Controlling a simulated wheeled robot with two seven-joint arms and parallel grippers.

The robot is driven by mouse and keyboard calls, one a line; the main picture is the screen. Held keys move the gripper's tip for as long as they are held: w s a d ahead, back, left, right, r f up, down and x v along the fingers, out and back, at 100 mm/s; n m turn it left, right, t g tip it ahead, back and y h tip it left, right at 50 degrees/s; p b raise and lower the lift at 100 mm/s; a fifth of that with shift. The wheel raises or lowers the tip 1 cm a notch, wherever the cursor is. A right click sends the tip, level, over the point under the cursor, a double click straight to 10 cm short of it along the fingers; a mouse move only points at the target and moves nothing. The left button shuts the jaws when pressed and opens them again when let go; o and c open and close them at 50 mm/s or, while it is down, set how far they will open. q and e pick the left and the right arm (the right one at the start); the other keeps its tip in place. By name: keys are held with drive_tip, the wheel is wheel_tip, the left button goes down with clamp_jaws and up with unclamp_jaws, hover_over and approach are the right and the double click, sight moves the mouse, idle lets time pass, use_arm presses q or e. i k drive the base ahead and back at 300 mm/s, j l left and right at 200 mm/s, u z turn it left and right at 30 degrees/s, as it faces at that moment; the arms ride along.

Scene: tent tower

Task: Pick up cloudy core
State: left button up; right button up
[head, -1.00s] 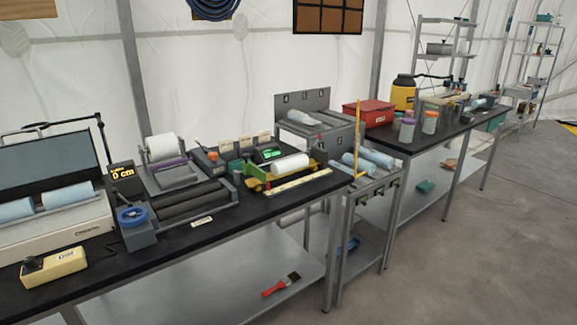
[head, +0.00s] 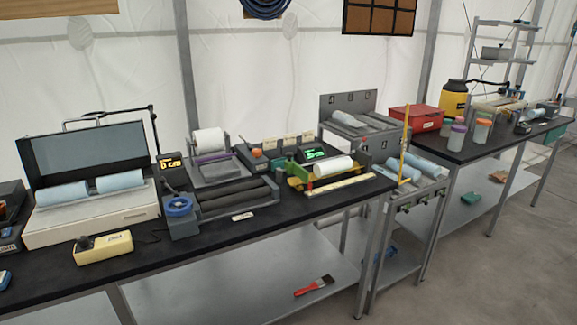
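Several cylinder-shaped cores are in the head view; I cannot tell for certain which is the cloudy one. A whitish core (head: 333,167) lies on a yellow and green cradle (head: 303,181) on the black-topped bench. Two pale blue cores (head: 120,181) lie side by side in an open white case (head: 92,231) at the left. More pale blue cores (head: 428,169) lie on the lower stand to the right. Another core (head: 346,118) lies on the grey numbered rack (head: 385,107). Neither of my grippers is in view.
The bench also bears a roller device (head: 225,200), a white roll (head: 209,139), a yellow box (head: 103,248) and a green-lit display (head: 312,154). A red box (head: 416,118) and jars (head: 456,137) stand farther right. The floor (head: 500,270) at the right is clear.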

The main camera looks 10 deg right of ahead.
sight(337, 165)
drive_tip(key=i+l+u, duration=0.1)
drive_tip(key=l+u, duration=0.95)
drive_tip(key=l, duration=0.2)
drive_tip(key=i, duration=0.05)
